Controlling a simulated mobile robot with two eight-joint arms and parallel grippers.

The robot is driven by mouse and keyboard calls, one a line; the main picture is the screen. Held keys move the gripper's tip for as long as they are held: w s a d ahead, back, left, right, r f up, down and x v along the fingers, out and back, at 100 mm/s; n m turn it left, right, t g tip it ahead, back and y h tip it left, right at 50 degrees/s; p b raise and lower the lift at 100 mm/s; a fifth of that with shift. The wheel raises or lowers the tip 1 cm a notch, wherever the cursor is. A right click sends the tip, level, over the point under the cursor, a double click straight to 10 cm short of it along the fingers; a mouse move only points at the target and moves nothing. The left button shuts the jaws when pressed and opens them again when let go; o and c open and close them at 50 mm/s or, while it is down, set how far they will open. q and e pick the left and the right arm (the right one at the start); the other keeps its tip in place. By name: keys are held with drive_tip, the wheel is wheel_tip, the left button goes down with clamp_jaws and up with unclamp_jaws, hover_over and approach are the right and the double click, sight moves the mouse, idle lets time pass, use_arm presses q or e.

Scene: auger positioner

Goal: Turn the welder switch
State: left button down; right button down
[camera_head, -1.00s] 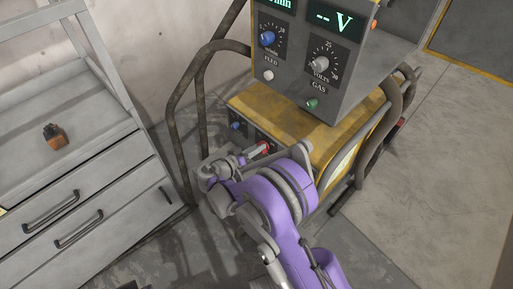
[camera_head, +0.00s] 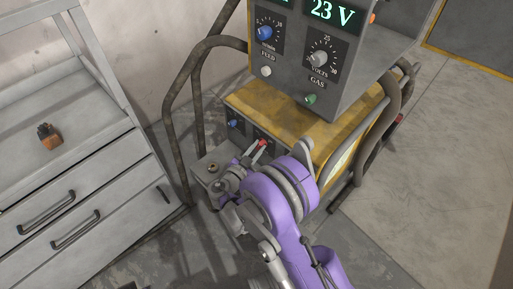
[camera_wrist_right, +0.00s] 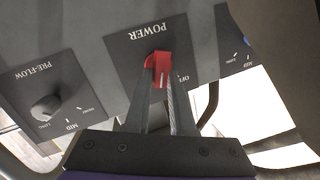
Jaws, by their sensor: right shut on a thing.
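The welder (camera_head: 282,112) has a yellow body with a grey control box (camera_head: 345,85) above it. The welder switch is a red knob (camera_wrist_right: 160,70) on a dark panel labelled POWER, upside down in the wrist view. It also shows small and red in the head view (camera_head: 263,142). My right gripper (camera_wrist_right: 160,86) is shut on the red switch, with a finger on each side of it. In the head view the right gripper (camera_head: 252,150) is partly hidden by its purple arm. The display reads 23 V. My left gripper is out of view.
A PRE-FLOW knob (camera_wrist_right: 45,108) sits left of the switch in the wrist view. Bent metal bars (camera_head: 172,105) stand beside the welder. A grey drawer cabinet (camera_head: 90,165) with a small orange-brown object (camera_head: 49,137) is at left. Floor at right is clear.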

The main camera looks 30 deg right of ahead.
drive_tip(key=m, duration=0.2)
drive_tip(key=m+t+b, duration=0.1)
drive_tip(key=m, duration=0.1)
drive_tip(key=shift+s+d+f+h, duration=0.15)
drive_tip(key=shift+f+h, duration=0.1)
drive_tip(key=shift+h, duration=0.15)
drive_tip(key=shift+m, duration=0.3)
drive_tip(key=c, duration=0.8)
unclamp_jaws()
drive_tip(key=shift+o, duration=0.2)
drive_tip(key=v, duration=1.1)
drive_tip(key=shift+p, duration=0.45)
drive_tip(key=shift+f, duration=0.1)
